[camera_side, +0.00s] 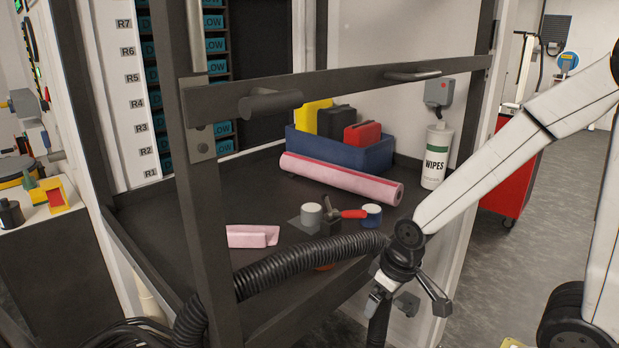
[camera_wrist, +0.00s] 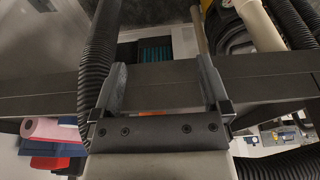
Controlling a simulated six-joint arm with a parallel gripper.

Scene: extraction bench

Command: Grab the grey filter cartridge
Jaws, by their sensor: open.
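A short grey cylinder (camera_side: 311,216), which looks like the grey filter cartridge, stands upright on the dark bench top in the side view, beside a dark block and a red-handled tool (camera_side: 350,214). My gripper (camera_side: 408,303) is at the bench's front right, lower in the picture than the cylinder and apart from it. In the wrist view, the two fingers of my gripper (camera_wrist: 163,85) are spread with nothing held between them. A dark frame bar (camera_wrist: 165,85) crosses the view behind them. I cannot make out the cartridge in the wrist view.
A black corrugated hose (camera_side: 300,262) runs across the bench front. A dark frame with a post (camera_side: 205,220) and top bar (camera_side: 340,82) stands before the bench. A pink roll (camera_side: 340,178), blue bin (camera_side: 375,156), wipes bottle (camera_side: 436,155), blue-white roll (camera_side: 371,215) and pink cloth (camera_side: 248,237) lie around.

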